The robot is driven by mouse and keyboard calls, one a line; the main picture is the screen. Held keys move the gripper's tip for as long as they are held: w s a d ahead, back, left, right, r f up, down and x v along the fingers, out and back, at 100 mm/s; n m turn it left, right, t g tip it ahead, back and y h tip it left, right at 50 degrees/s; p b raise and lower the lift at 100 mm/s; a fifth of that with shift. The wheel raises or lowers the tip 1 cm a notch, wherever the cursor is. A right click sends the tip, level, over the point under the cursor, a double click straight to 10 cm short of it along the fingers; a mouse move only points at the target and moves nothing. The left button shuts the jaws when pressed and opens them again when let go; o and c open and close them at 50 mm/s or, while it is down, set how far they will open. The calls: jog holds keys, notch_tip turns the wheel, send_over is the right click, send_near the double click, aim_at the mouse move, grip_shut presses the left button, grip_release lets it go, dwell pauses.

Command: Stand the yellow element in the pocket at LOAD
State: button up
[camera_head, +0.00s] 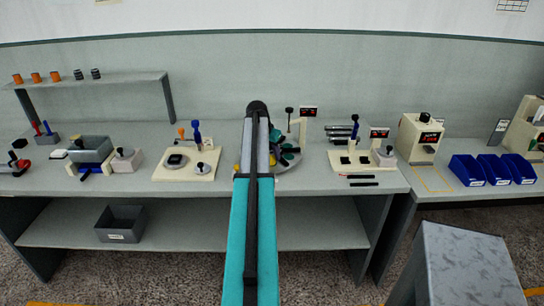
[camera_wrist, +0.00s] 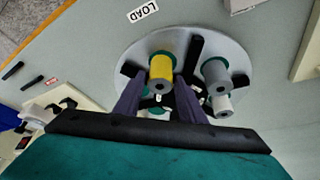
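The yellow element (camera_wrist: 161,70) stands upright on the round grey turntable (camera_wrist: 210,46) in the wrist view, with a teal ring at its foot. My gripper (camera_wrist: 159,88) is open, with one dark finger on each side of the yellow element's near end. A narrow gap seems to show on both sides; I cannot tell whether a finger touches. In the head view my arm hides the gripper and much of the turntable (camera_head: 287,165).
A grey spool (camera_wrist: 216,76) and a whitish spool (camera_wrist: 221,104) stand on the turntable's right, between black arms. In the head view, a cream fixture (camera_head: 187,165) stands left of my arm and another (camera_head: 362,158) to the right. Blue bins (camera_head: 492,169) are farther right.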

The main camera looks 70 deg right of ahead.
jog(key=s+b+v, duration=0.1)
jog(key=b+v, duration=0.1)
jog(key=v, duration=0.8)
jog(key=shift+w+a+r, duration=0.2)
jog(key=shift+w+r, duration=0.2)
jog(key=shift+w, duration=0.1)
dwell(0.4)
